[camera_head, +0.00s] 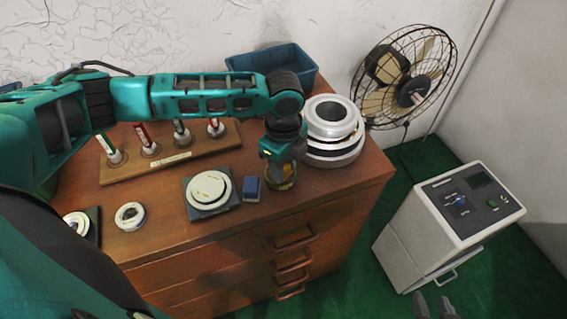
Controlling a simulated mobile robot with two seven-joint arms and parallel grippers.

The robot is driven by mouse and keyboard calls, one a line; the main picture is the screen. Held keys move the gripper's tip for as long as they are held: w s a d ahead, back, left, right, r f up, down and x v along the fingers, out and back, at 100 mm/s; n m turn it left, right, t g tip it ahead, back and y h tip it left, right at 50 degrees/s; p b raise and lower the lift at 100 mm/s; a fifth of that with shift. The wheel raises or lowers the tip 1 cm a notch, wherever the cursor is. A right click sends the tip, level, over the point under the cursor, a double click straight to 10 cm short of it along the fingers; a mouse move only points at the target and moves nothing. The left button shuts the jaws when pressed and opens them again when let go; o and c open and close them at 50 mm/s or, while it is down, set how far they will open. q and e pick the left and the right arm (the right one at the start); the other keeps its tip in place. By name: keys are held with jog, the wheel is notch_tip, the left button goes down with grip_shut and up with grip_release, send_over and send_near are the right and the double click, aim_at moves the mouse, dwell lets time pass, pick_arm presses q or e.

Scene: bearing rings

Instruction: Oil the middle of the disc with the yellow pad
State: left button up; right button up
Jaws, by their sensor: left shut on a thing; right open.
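A pale cream disc (209,187) lies on a dark square base (211,210) near the front middle of the wooden chest. My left gripper (281,172) points down to the right of that disc, apart from it. It is shut on a small yellowish thing (281,183), probably the yellow pad, mostly hidden by the fingers. I cannot tell whether this thing touches the chest top. My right gripper (435,308) is open and empty at the bottom edge of the view, low over the green floor.
A blue block (252,189) lies between disc and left gripper. A wooden rack (178,158) holds several upright coloured-handled tools. Stacked metal rings (334,151), a blue bin (306,67), a small ring (130,216), and another disc (76,221) are around. A fan (410,92) and white cabinet (405,243) stand right.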

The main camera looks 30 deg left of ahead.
aim_at(285, 166)
pick_arm(q)
jog(key=shift+s, duration=0.1)
jog(key=shift+r+p, duration=0.5)
jog(key=shift+r, duration=3)
jog(key=n, duration=0.2)
jog(key=r+n, duration=0.1)
jog(key=n, duration=0.1)
jog(key=r+n, duration=0.1)
jog(key=n, duration=0.1)
jog(key=shift+d+r, duration=0.2)
jog(key=shift+r, duration=0.05)
jog(key=r+n, duration=0.2)
jog(key=n, duration=0.2)
jog(key=r+n, duration=0.1)
jog(key=n, duration=0.4)
jog(key=r+n, duration=0.2)
jog(key=n, duration=0.3)
jog(key=shift+s+d+r, duration=0.2)
jog(key=shift+s+r, duration=0.1)
jog(key=shift+r, duration=0.05)
